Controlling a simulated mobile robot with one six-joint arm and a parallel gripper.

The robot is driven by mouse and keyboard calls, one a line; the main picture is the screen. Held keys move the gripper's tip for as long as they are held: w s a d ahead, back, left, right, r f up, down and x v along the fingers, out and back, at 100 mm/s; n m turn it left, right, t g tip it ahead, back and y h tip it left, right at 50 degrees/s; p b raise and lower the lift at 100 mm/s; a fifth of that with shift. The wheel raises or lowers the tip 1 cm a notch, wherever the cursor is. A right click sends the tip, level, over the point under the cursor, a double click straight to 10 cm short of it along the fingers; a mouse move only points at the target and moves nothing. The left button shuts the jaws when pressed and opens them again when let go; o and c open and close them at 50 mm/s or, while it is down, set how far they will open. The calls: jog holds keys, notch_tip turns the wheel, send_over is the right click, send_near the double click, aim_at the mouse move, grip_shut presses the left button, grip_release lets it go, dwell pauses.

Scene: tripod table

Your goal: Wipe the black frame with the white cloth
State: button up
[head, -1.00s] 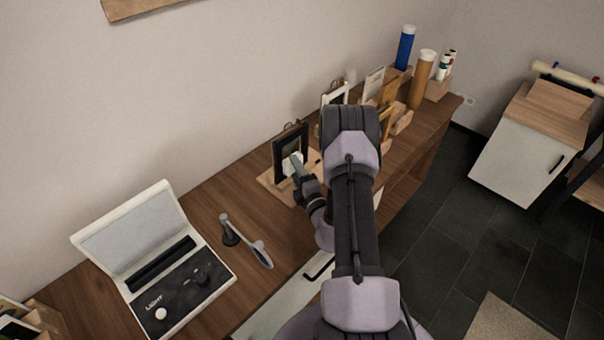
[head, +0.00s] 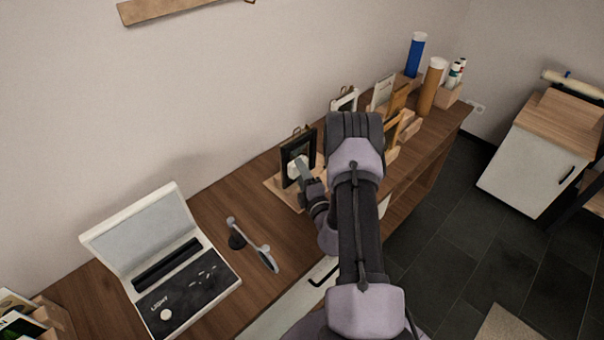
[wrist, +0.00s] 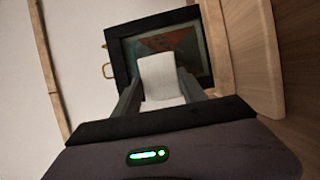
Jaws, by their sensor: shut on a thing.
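The black frame (head: 297,150) stands upright on a light wooden base (head: 277,188) on the long wooden bench. In the wrist view the black frame (wrist: 122,55) holds a dark picture with teal and orange-brown areas. My gripper (wrist: 160,92) is shut on the white cloth (wrist: 157,72), which sits between its fingers in front of the picture. In the head view the white cloth (head: 297,167) is at the frame's lower front. It appears to be against the frame's face, but I cannot tell for sure whether it touches. The cloth covers part of the picture.
An open white case (head: 185,290) lies on the bench (head: 225,205) at left, with a grey-handled tool (head: 262,255) beside it. More frames (head: 383,92) and a blue tube (head: 415,55) and an orange tube (head: 431,87) stand farther right. My arm hides part of the bench.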

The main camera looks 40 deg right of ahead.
aim_at(310, 152)
jog(key=shift+w, duration=0.25)
jog(key=shift+w+d, duration=0.15)
jog(key=shift+d, duration=1.6)
jog(key=shift+w+d, duration=0.1)
jog(key=shift+d, duration=1.65)
jog(key=a+p, duration=0.1)
jog(key=a, duration=0.6)
jog(key=shift+d+r, duration=0.1)
jog(key=shift+d, duration=3.35)
jog(key=shift+w, duration=0.1)
jog(key=a, duration=0.7)
jog(key=shift+s, duration=0.4)
